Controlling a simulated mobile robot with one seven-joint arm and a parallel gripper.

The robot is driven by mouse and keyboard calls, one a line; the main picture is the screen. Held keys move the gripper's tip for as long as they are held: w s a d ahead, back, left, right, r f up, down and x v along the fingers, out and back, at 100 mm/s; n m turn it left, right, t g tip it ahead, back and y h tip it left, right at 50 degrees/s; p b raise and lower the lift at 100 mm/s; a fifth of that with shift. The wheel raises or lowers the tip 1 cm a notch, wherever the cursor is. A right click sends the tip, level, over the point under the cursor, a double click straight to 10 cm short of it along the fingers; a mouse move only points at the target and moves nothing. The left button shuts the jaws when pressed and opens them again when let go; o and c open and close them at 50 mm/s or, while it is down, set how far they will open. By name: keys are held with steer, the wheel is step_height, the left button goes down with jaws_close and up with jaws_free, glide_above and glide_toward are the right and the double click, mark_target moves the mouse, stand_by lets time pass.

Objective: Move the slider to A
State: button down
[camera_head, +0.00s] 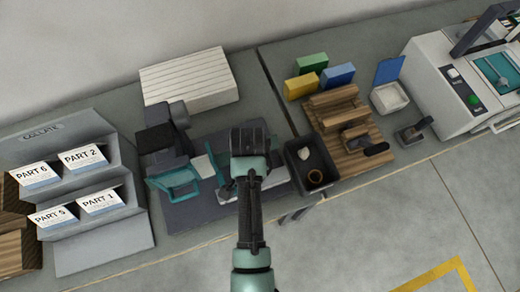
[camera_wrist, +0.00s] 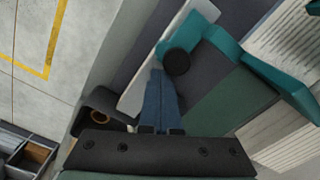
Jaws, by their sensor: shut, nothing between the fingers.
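My gripper (camera_wrist: 160,78) is shut and empty; in the wrist view its two fingers lie together. Close by the fingertips, up and right in that view, is a round black knob (camera_wrist: 176,62) on a pale and teal machine (camera_wrist: 200,32). The knob may be the slider, but I cannot tell, nor whether the fingers touch it. In the head view my gripper hangs over the teal and grey machine on the dark mat (camera_head: 195,215) and hides its middle. No mark A can be read in either view.
A stepped rack (camera_head: 100,238) with paper stacks stands at the left. A white ribbed stack (camera_head: 190,80) is behind, and wooden blocks (camera_head: 345,112) are to the right. The floor in front is clear.

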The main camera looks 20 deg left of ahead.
steer(key=shift+w+d, duration=0.35)
steer(key=shift+d, duration=0.15)
step_height(320, 180, up, 7)
steer(key=p, duration=0.8)
